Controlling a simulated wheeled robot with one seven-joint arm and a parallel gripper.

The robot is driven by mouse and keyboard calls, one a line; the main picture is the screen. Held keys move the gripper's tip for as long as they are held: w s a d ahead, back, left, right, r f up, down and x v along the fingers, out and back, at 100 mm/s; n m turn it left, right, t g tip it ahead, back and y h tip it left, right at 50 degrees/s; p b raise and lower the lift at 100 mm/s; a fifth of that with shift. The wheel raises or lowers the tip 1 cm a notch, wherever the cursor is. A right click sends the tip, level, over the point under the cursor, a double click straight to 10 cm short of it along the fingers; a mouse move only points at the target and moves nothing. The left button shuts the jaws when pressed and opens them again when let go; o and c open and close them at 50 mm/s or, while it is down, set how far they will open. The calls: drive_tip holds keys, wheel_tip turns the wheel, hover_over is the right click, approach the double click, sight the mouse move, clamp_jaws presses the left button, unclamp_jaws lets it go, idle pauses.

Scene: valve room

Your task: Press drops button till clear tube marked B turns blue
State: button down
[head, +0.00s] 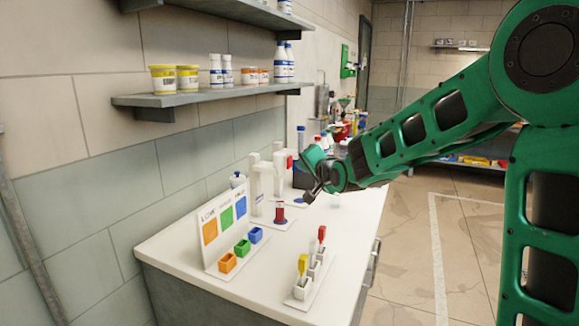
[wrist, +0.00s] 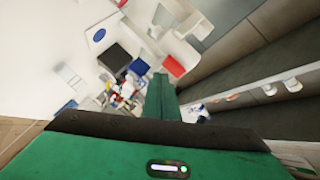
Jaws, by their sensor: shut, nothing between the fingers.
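In the head view, my gripper (head: 309,196) is at the end of the green arm, low over the white counter, beside the white dispenser stands (head: 257,188). Its fingers look shut and empty. A small red part (head: 289,162) shows on the farther stand; I cannot tell whether it is the drops button. A small tube with dark red-purple contents (head: 280,212) stands upright on a white base just left of my gripper. No letter B is readable. In the wrist view, a red block (wrist: 175,66) and a blue oval (wrist: 99,34) show beyond my gripper (wrist: 162,82).
On the counter (head: 180,262), a sign board (head: 224,222) stands behind orange, green and blue cups (head: 242,248). A white rack (head: 303,287) holds yellow and red items at the front. Bottles crowd the back. A shelf (head: 200,96) overhangs at left.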

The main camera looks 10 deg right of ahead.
drive_tip(key=shift+a, duration=0.1)
idle(0.5)
drive_tip(key=shift+w+a, duration=0.2)
drive_tip(key=shift+w+a, duration=0.3)
drive_tip(key=shift+a, duration=0.15)
idle(1.0)
drive_tip(key=shift+s+d, duration=0.6)
drive_tip(key=shift+d, duration=0.15)
drive_tip(key=s+d, duration=0.1)
drive_tip(key=d, duration=0.1)
drive_tip(key=s+d, duration=0.2)
idle(0.7)
idle(0.5)
